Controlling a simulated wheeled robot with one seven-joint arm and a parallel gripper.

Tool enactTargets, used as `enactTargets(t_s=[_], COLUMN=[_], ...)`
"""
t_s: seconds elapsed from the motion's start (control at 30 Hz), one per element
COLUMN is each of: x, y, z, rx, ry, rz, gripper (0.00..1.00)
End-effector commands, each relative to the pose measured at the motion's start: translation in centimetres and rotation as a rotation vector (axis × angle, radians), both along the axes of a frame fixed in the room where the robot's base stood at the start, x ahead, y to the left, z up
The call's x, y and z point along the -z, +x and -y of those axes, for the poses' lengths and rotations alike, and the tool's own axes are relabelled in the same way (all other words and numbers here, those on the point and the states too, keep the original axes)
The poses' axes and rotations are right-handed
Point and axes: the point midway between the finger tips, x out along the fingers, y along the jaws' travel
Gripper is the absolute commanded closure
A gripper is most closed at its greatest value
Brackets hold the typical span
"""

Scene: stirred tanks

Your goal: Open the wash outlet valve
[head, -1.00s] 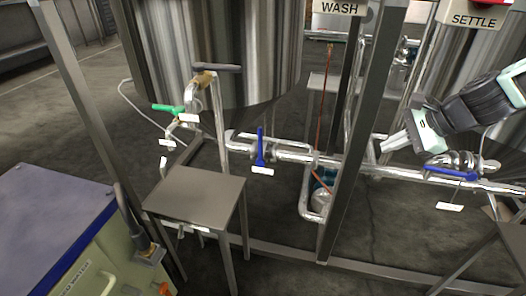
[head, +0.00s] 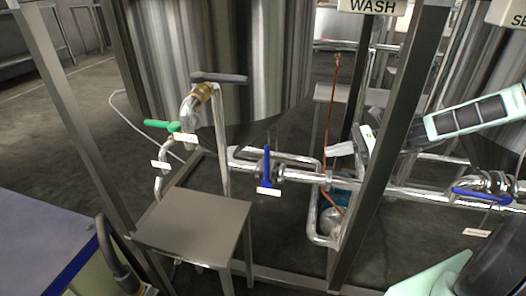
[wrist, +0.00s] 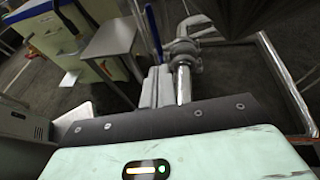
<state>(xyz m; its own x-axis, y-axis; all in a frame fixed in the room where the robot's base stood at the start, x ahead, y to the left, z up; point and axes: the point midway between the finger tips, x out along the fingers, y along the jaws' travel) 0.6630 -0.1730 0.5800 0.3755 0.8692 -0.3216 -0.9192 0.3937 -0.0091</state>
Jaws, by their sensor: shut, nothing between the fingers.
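The wash outlet valve is on the pipe below the tank marked WASH (head: 373,6). Its blue lever (head: 266,165) stands upright, across the nearly level pipe, with a white tag (head: 268,191) below. My gripper (head: 333,149) is shut and empty, to the right of the lever and apart from it in the head view. In the wrist view the shut fingers (wrist: 159,86) point towards the blue lever (wrist: 152,32), which shows just beyond and left of the tips. The valve body (wrist: 182,50) and pipe lie right of them. I see no contact with the lever.
A slanting frame post (head: 408,95) stands near my arm. A small grey table (head: 195,222) stands front left of the valve. Other levers are green (head: 160,125), grey (head: 220,78) and blue (head: 482,196), the last on the right. A blue-topped cabinet (head: 40,225) stands at left.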

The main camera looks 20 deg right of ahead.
Motion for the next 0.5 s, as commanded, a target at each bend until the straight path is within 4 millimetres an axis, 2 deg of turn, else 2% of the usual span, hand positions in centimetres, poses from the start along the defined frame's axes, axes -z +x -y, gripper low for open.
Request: enactTargets(t_s=[0.1, 0.27, 0.5], x=[0.1, 0.9, 2.6], y=[-0.3, 0.2, 1.9], z=[-0.6, -2.1, -6.3], rx=[-0.019, -0.022, -0.022], ry=[0.027, 0.028, 0.028], rz=[-0.001, 0.0, 0.0], gripper=[1.0, 1.0, 1.0])
